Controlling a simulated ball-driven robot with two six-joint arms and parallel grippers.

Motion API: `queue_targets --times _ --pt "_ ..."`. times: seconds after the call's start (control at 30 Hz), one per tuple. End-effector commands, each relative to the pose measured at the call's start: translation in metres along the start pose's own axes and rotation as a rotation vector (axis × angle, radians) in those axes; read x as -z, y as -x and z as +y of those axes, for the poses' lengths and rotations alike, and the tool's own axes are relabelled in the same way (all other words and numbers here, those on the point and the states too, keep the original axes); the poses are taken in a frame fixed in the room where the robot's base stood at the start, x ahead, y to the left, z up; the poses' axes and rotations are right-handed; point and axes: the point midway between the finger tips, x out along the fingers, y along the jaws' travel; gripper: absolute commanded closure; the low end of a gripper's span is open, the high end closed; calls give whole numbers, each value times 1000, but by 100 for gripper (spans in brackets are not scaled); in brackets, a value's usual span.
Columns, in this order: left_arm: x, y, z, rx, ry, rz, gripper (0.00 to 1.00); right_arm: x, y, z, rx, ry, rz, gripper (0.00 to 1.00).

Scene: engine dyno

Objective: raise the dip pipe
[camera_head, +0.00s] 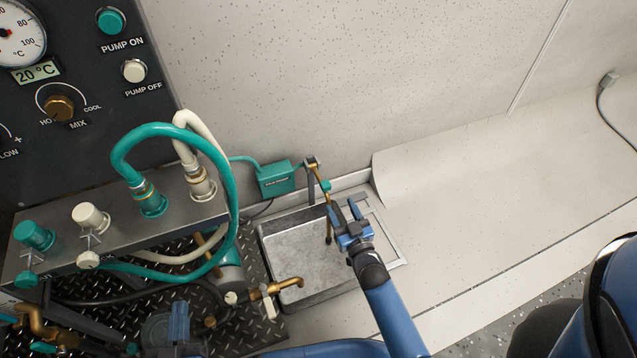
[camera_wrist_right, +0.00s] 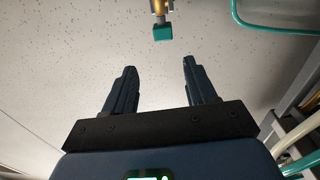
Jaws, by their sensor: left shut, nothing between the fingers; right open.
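The dip pipe (camera_head: 319,177) is a thin brass pipe with a teal grip, on a bracket at the back of the grey tray (camera_head: 263,240). A darker length hangs down toward the tray. My right gripper (camera_head: 345,209) is open just right of the pipe; I cannot tell whether it touches it. In the right wrist view a brass end with a teal block (camera_wrist_right: 162,32) shows beyond the open, empty fingers (camera_wrist_right: 158,76). My left gripper (camera_head: 180,312) is shut and empty at the bottom left, near the tread-plate floor.
A teal box (camera_head: 276,179) is on the wall beside the bracket. A brass spout (camera_head: 287,284) reaches over the tray's front left. Teal and cream hoses (camera_head: 232,190) loop at the left, below the control panel (camera_head: 75,110). The pale ledge (camera_head: 470,200) to the right is clear.

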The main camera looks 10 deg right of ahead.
Motion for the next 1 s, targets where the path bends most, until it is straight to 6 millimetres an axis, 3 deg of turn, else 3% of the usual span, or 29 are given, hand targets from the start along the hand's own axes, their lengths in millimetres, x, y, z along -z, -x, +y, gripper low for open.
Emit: queue_targets --times 0.13,0.37,1.0 --pt "2 0 0 0 0 0 100 -18 7 -3 11 -20 -37 44" --pt "-3 0 0 -1 0 -1 100 -18 -1 -4 14 -46 -32 44" --pt "-40 -1 0 0 0 -1 100 -21 -90 -5 13 -45 -30 44"
